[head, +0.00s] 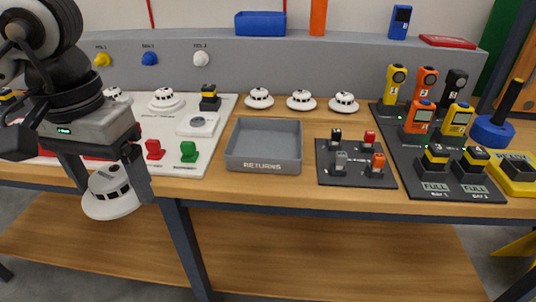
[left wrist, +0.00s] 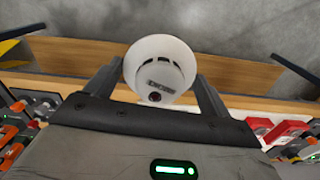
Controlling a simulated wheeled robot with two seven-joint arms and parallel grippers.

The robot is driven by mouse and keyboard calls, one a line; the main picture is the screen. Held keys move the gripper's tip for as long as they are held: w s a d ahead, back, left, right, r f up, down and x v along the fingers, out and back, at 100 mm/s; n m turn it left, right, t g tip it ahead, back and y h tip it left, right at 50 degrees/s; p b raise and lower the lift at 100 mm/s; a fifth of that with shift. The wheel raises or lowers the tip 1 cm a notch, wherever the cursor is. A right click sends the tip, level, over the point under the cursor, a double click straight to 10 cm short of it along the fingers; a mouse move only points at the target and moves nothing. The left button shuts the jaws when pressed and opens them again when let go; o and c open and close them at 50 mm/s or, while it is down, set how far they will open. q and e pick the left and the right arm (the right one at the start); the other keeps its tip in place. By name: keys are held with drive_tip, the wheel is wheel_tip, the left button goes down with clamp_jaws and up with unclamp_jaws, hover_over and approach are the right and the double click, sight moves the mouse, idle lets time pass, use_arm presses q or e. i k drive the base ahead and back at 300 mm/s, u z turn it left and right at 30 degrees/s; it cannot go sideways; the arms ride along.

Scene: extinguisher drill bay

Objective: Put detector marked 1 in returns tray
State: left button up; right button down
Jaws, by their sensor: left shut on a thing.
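A round white detector (head: 106,192) is between the fingers of my left gripper (head: 112,180), which is shut on it. The detector hangs in front of the table's front edge, left of the tray. It also shows in the left wrist view (left wrist: 158,66), with a small dark label that I cannot read. The grey returns tray (head: 264,167), lettered RETURNS, sits empty on the table to the right of my left gripper. Other white detectors stand behind the tray, such as one (head: 301,101) near the middle. My right gripper is not in view.
A white board (head: 213,146) with red and green blocks lies left of the tray. A dark mat (head: 356,176) with small coloured pieces lies to its right. A blue bin (head: 260,24) stands on the grey ledge behind. Radios and chargers fill the right side.

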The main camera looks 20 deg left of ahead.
sight(266, 149)
drive_tip(key=i, duration=0.95)
